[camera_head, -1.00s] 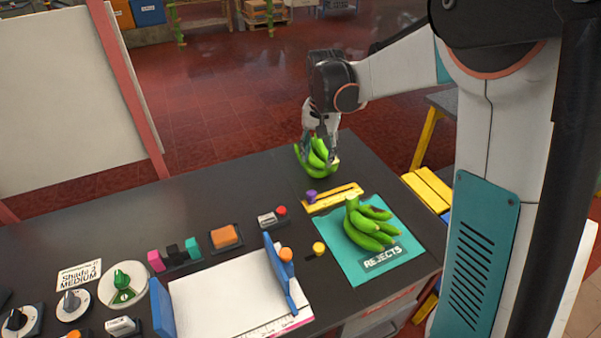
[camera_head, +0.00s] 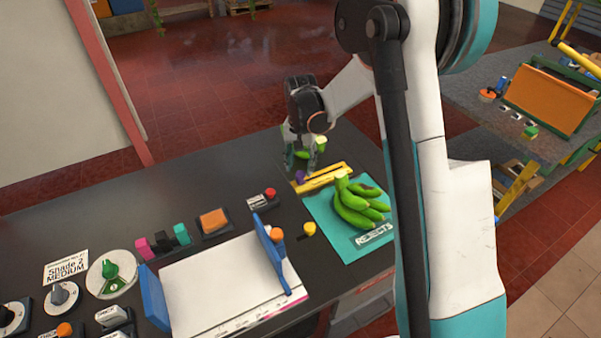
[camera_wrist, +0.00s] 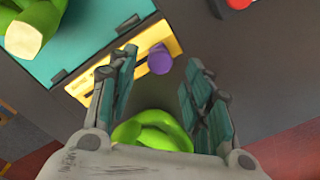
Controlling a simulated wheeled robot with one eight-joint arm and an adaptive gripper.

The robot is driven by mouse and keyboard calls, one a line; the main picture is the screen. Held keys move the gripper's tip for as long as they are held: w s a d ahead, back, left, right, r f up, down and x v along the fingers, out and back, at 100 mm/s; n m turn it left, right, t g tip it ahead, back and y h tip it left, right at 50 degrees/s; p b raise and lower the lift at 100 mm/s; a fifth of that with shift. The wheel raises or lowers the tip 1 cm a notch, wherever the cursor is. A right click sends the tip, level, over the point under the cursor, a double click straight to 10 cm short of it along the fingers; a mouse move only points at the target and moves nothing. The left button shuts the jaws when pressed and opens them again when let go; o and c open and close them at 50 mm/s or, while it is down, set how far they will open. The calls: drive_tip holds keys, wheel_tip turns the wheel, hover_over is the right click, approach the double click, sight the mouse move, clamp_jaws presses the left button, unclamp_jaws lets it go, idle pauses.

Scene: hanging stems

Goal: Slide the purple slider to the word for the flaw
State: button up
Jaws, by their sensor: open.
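The purple slider (camera_head: 299,177) is a small knob on a yellow track bar (camera_head: 322,178) on the dark table. In the wrist view the purple knob (camera_wrist: 160,59) sits toward the right end of the yellow plate (camera_wrist: 126,62), which has a dark slot. Lettering on the plate is too small to read. My gripper (camera_head: 303,160) points down over the table by the slider. In the wrist view my gripper (camera_wrist: 160,85) is open, its fingers on either side of the knob in the picture. It holds nothing.
Another green banana bunch (camera_head: 357,204) lies on the teal REJECTS mat (camera_head: 328,228) just beside the track. A red button (camera_head: 270,193) and a yellow knob (camera_head: 309,229) stand nearby. A white board with blue sides (camera_head: 232,283) lies at front. Bare table extends left of my gripper.

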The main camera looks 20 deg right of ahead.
sight(300, 173)
drive_tip(key=shift+f+b, duration=0.3)
drive_tip(key=shift+f, duration=1.35)
clamp_jaws()
drive_tip(key=shift+w+d, duration=0.25)
drive_tip(key=shift+d, duration=1)
drive_tip(key=shift+w+d, duration=0.25)
drive_tip(key=shift+d, duration=1)
unclamp_jaws()
